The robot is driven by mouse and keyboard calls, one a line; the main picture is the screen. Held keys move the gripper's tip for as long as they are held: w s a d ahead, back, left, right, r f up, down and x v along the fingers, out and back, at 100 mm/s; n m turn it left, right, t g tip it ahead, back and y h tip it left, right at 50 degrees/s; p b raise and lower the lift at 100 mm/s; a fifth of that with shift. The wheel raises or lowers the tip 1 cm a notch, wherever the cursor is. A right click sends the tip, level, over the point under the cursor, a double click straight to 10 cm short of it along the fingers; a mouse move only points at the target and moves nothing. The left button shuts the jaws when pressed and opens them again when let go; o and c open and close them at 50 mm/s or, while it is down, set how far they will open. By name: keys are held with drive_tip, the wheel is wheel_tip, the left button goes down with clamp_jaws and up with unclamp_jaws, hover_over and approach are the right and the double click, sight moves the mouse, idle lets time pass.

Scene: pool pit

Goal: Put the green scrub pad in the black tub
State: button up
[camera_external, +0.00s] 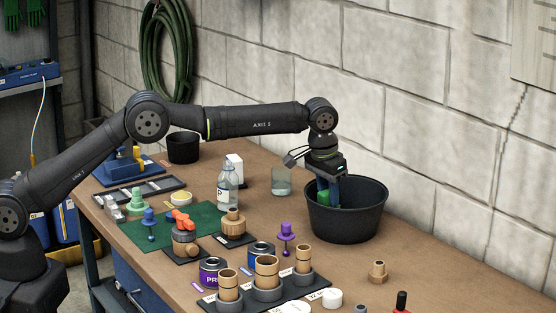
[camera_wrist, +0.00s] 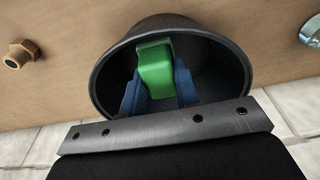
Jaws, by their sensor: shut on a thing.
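The black tub (camera_external: 346,222) stands on the bench at the right, against the block wall. It also shows in the wrist view (camera_wrist: 236,62), with its open mouth around my fingers. My gripper (camera_external: 328,190) points down into the tub's mouth from above. It is shut on the green scrub pad (camera_wrist: 156,64), which sits between the two blue fingers. In the external view the pad (camera_external: 322,193) shows as a small green patch at the tub's rim level, partly hidden by a finger. I cannot tell whether the pad touches the tub's floor.
A glass (camera_external: 281,181) and a clear bottle (camera_external: 228,188) stand left of the tub. A purple plunger-like piece (camera_external: 286,238) and a rack of brass-coloured cylinders (camera_external: 266,272) are in front. A brass fitting (camera_external: 378,271) lies front right. The wall (camera_external: 440,150) is close behind the tub.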

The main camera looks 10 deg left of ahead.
sight(328, 204)
drive_tip(key=shift+f, duration=1.65)
drive_tip(key=shift+f, duration=0.3)
drive_tip(key=shift+f, duration=0.1)
drive_tip(key=o, duration=0.9)
drive_tip(key=shift+f, duration=0.1)
drive_tip(key=shift+o, duration=0.2)
drive_tip(key=r, duration=0.4)
drive_tip(key=s+a+r, duration=0.1)
drive_tip(key=r, duration=0.8)
drive_tip(key=shift+s+a, duration=0.15)
drive_tip(key=shift+f, duration=0.1)
